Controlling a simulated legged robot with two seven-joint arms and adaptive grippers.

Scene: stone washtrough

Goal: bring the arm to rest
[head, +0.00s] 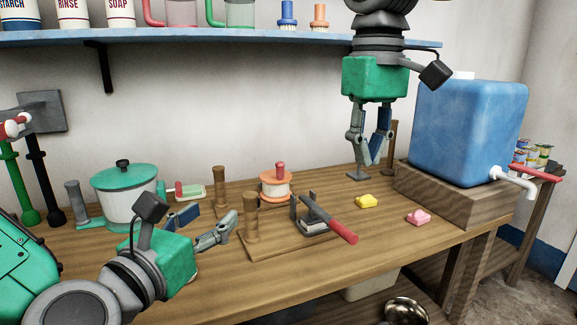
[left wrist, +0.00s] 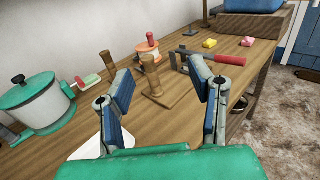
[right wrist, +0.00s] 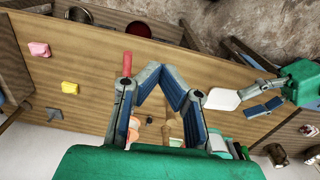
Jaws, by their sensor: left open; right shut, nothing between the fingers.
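My left gripper (head: 207,222) is open and empty over the front left of the wooden table (head: 400,232). It also shows open in the left wrist view (left wrist: 160,80), with nothing between its fingers. My right gripper (head: 371,155) hangs pointing down above the back of the table, in front of the wall and left of the blue tank (head: 470,130). Its fingertips meet with nothing between them in the right wrist view (right wrist: 163,70).
A wooden stand with posts (head: 251,225), an orange spool (head: 276,186) and a red-handled tool (head: 330,218) occupy the middle. Yellow (head: 367,201) and pink (head: 418,217) blocks lie to the right. A green-lidded pot (head: 125,195) stands left. A blue shelf (head: 200,36) runs above.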

